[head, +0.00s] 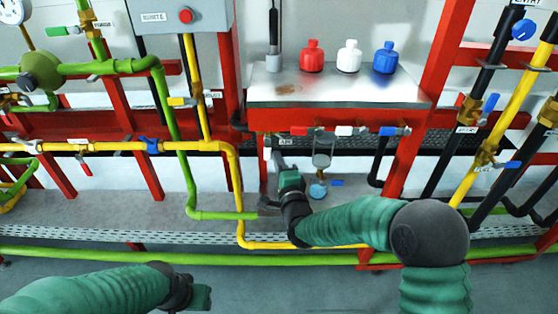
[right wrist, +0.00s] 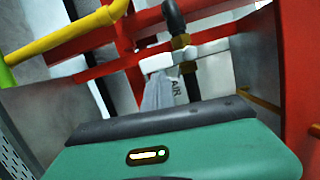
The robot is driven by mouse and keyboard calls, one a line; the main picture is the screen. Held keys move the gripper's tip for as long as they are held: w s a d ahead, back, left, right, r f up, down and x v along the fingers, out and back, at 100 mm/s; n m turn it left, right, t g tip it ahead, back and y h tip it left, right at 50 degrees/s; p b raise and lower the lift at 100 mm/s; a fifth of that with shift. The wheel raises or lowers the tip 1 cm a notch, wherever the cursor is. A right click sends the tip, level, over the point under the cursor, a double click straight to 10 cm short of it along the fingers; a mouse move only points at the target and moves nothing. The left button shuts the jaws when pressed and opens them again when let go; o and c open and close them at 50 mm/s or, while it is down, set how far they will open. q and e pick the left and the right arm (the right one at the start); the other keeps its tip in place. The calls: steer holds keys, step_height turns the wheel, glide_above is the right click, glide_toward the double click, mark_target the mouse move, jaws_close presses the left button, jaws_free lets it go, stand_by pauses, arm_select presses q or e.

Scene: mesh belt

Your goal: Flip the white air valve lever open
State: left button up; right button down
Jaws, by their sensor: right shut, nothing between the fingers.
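The white air valve lever (right wrist: 157,63) is in the right wrist view, beside a brass fitting on a black pipe and the AIR label (right wrist: 176,69). In the head view the white lever (head: 267,153) shows small, left of the AIR label (head: 286,142) under the steel bench. My right gripper (head: 278,161) is shut and empty, just below and right of the lever. In the wrist view its grey fingers (right wrist: 158,94) point up close under the lever; I cannot tell whether they touch it. My left gripper (head: 200,297) is low at the left, its fingers unclear.
The steel bench (head: 335,92) above carries red, white and blue bottles. Under its edge are other levers, including a red one (head: 306,131) and a blue one (head: 388,131). A clear bowl (head: 322,160) hangs right of my gripper. Yellow and green pipes run at the left.

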steer(key=shift+a+f, duration=0.15)
steer(key=a+m+b, duration=0.1)
steer(key=m+b, duration=0.1)
steer(key=a+f+m+t+b, duration=0.1)
steer(key=m+b, duration=0.1)
steer(key=m, duration=0.1)
steer(key=shift+a, duration=0.15)
steer(key=a+r+m+t+h+b, duration=0.2)
steer(key=m+b, duration=0.6)
steer(key=m, duration=0.7)
steer(key=shift+a+r+h+b, duration=0.3)
steer(key=shift+a+r+h, duration=0.3)
steer(key=shift+a+h, duration=0.85)
steer(key=shift+a+r+m, duration=0.1)
steer(key=shift+a+m, duration=0.15)
steer(key=shift+m, duration=0.15)
